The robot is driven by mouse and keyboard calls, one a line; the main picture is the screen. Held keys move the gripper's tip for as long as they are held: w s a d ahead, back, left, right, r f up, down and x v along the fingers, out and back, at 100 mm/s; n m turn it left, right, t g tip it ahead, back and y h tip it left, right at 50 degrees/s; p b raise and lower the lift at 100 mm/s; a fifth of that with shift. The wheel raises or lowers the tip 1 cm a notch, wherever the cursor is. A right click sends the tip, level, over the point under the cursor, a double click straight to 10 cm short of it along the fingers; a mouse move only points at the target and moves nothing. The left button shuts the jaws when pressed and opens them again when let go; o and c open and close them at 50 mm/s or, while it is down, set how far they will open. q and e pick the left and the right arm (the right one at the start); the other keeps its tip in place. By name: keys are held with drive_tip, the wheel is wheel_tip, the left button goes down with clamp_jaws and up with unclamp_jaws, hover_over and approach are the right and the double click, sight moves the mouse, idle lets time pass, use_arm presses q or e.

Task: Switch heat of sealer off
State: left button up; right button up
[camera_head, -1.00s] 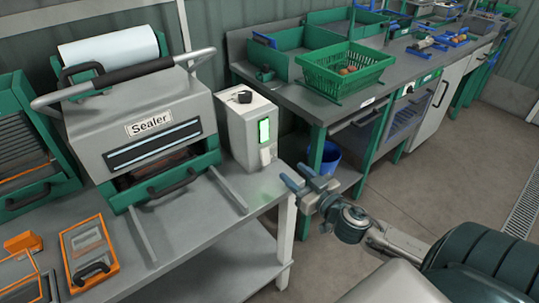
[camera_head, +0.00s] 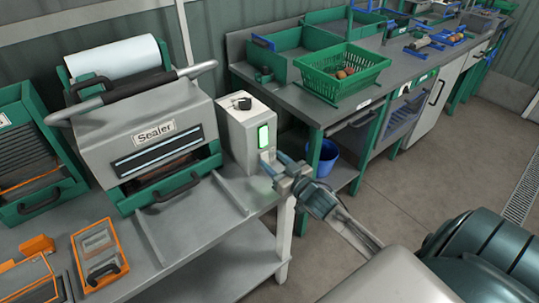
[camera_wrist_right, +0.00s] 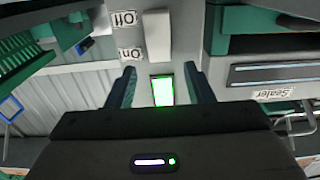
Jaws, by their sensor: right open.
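The grey sealer (camera_head: 150,118) stands on the table at left, with a white control box (camera_head: 236,132) at its right side. The box has a lit green indicator (camera_head: 263,136), which also shows in the right wrist view (camera_wrist_right: 162,91). In that upside-down view, a white switch lever (camera_wrist_right: 157,32) sits beside the "Off" label (camera_wrist_right: 124,19) and "On" label (camera_wrist_right: 131,54). My right gripper (camera_head: 275,162) is open and empty just in front of the box. In the wrist view its fingers flank the indicator, apart from the lever. My left gripper is out of view.
A black knob (camera_head: 241,102) tops the box. Orange-framed trays (camera_head: 100,254) lie on the sealer table (camera_head: 205,222). A green basket (camera_head: 341,72) stands on the workbench at back right, with a blue bucket (camera_head: 326,158) below. Open floor lies at right.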

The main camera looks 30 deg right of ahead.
sight(265, 160)
drive_tip(key=shift+w+f+b, duration=0.1)
drive_tip(key=shift+w+b, duration=0.25)
drive_tip(key=shift+w, duration=0.45)
drive_tip(key=shift+w+a, duration=0.1)
drive_tip(key=shift+w, duration=0.4)
